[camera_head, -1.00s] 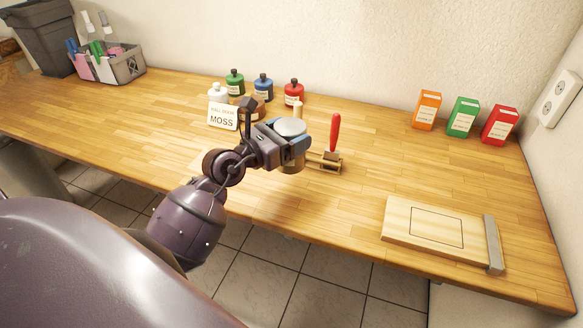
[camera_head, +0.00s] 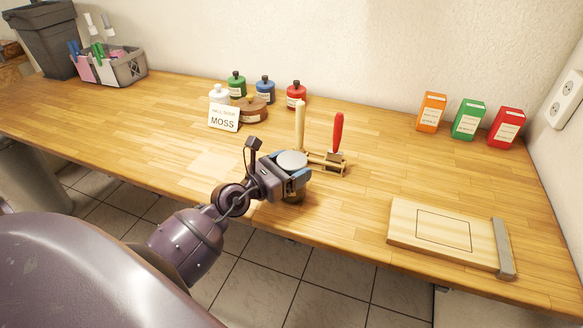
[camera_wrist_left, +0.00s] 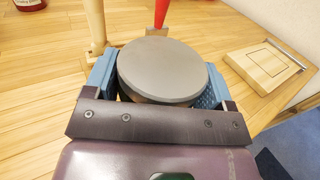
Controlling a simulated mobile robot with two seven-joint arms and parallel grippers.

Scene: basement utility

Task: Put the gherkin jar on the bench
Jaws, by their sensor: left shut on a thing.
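The gherkin jar shows a round grey lid (camera_head: 292,160) between the fingers of my left gripper (camera_head: 290,168) in the head view. A dark part of its body shows just below the fingers. In the left wrist view the lid (camera_wrist_left: 162,70) fills the space between the two blue fingers (camera_wrist_left: 160,85), which are shut on the jar. The jar is upright at the front part of the wooden bench (camera_head: 350,205); I cannot tell whether its base touches the bench top. My right gripper is not in view.
A wooden stand with a red-handled tool (camera_head: 337,135) and a pale post (camera_head: 299,125) is just behind the jar. A board (camera_head: 410,228) lies to the right. Several paint bottles (camera_head: 265,90), a MOSS card (camera_head: 223,118) and boxes (camera_head: 468,120) stand farther back. Bench left of the jar is clear.

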